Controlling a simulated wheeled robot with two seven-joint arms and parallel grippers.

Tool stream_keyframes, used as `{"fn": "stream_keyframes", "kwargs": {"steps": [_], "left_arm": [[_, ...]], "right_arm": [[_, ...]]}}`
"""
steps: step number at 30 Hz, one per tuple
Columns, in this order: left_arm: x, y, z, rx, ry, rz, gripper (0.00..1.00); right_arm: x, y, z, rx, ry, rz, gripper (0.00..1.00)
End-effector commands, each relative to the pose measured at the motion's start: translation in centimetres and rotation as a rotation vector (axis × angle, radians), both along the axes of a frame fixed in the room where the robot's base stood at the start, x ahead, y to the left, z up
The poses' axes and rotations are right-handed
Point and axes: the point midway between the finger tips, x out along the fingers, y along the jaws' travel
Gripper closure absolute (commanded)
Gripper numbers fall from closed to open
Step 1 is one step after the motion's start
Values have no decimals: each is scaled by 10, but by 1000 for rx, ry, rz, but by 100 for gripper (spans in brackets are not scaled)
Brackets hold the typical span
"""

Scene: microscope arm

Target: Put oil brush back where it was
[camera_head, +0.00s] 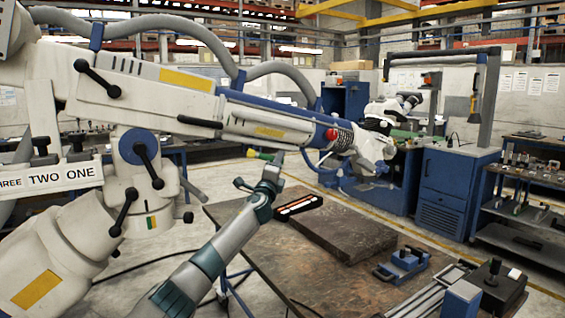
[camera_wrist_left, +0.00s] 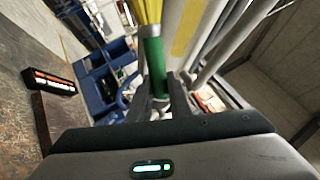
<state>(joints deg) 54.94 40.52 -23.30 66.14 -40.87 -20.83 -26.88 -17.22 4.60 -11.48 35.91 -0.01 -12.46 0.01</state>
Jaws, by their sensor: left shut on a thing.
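The oil brush has a green handle, a metal collar and yellow bristles; in the left wrist view its handle (camera_wrist_left: 154,66) stands between my fingers. In the head view the brush (camera_head: 264,156) is small and lies roughly level at the tip of my left gripper (camera_head: 276,162), bristles to the left. My left gripper (camera_wrist_left: 163,95) is shut on the handle, whose lower end is partly hidden by the fingers. The brush is in the air, close below the large white jointed arm (camera_head: 265,122). My right gripper is not in view.
A brown worktable (camera_head: 345,279) stands below, with a dark slab (camera_head: 343,233), a black case with orange parts (camera_head: 298,207) and a blue tool (camera_head: 402,265). The white arm and its grey hoses crowd the space above. Blue cabinets (camera_head: 447,190) stand behind.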

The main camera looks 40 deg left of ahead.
Motion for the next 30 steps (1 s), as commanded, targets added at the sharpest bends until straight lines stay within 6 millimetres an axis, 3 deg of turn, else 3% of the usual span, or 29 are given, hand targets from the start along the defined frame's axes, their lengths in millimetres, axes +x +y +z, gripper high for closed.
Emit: {"fn": "stream_keyframes", "kwargs": {"steps": [9,17,23,30], "left_arm": [[-12,3,-12,-11,-2,115,100],[-34,-8,-46,-10,2,225,100],[-60,-40,-94,-3,5,246,100],[-93,-99,-151,2,5,180,100]], "right_arm": [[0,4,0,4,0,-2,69],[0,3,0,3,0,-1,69],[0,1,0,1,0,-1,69],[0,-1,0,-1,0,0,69]]}}
